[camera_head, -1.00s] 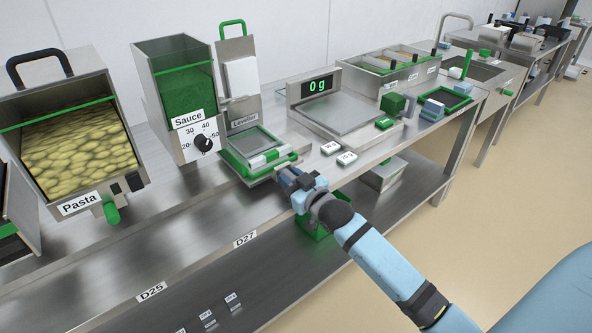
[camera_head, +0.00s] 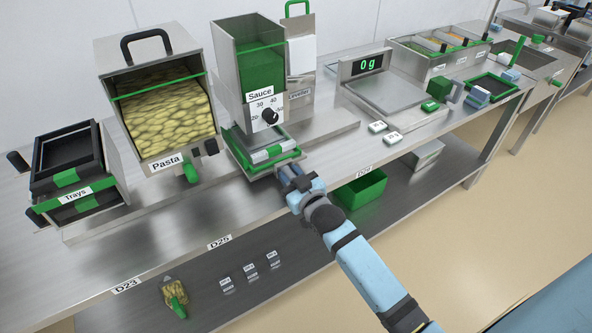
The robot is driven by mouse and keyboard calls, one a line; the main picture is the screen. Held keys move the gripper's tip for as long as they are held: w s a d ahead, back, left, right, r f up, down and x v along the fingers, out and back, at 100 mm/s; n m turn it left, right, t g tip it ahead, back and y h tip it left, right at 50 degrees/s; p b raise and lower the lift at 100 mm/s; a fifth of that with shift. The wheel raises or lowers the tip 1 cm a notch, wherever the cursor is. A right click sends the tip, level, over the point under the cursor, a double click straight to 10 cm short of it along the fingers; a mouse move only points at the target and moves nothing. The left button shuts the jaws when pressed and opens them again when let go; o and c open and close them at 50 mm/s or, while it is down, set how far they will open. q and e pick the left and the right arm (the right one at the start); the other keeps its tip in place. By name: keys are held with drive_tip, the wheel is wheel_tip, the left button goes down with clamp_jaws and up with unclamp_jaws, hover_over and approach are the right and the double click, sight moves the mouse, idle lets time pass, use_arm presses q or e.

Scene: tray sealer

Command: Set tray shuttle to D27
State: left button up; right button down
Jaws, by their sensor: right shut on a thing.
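The tray shuttle (camera_head: 262,170) is a green-framed metal carriage on the rail along the bench. It sits below the Sauce dispenser (camera_head: 249,75), left of the Leveller label (camera_head: 299,94). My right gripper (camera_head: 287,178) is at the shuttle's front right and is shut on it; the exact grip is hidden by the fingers. Position labels D23 (camera_head: 126,285) and D25 (camera_head: 219,242) show on the bench's front edge, left of my gripper. The D27 label is not visible; my right arm covers part of the edge there. My left gripper is not in view.
The Pasta dispenser (camera_head: 155,60) and Trays holder (camera_head: 75,193) stand left along the rail. The scale (camera_head: 385,93) and two small buttons (camera_head: 377,127) are to the right. A green bin (camera_head: 362,190) is on the lower shelf. The bench front left of my gripper is clear.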

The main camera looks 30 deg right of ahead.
idle(0.3)
drive_tip(key=c, duration=0.9)
unclamp_jaws()
drive_tip(key=shift+s, duration=0.5)
use_arm(q)
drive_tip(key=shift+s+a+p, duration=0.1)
drive_tip(key=shift+p, duration=0.7)
use_arm(e)
drive_tip(key=s, duration=0.8)
drive_tip(key=s+d, duration=0.1)
drive_tip(key=s, duration=0.3)
drive_tip(key=shift+s, duration=0.4)
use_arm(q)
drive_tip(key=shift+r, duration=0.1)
